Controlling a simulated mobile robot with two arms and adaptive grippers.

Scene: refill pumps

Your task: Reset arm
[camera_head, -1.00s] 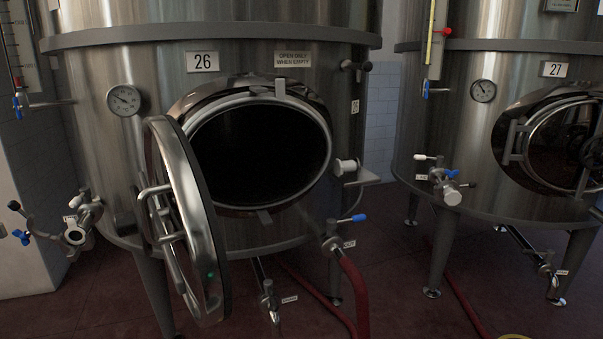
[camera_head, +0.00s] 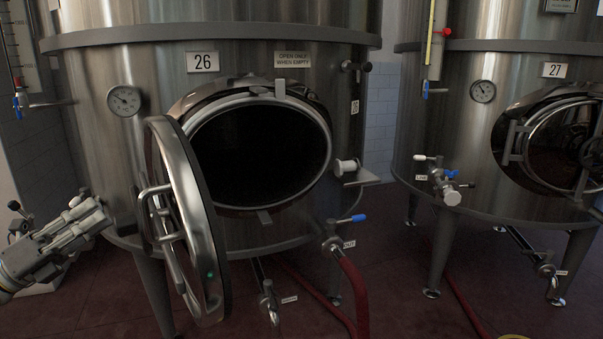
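My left gripper (camera_head: 98,212) comes in from the left edge, in front of the lower left side of tank 26 (camera_head: 240,75). It points right toward the open hatch door (camera_head: 205,225) and is apart from it. Its fingers look close together, but their gap is too small to judge. Nothing can be seen held in it. It hides most of the valve at the tank's lower left. My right gripper is not in view.
The round hatch of tank 26 (camera_head: 325,125) is dark inside, its door swung out to the left. A valve with a blue handle (camera_head: 345,221) feeds a red hose (camera_head: 353,285). Dark red floor is partly clear below.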

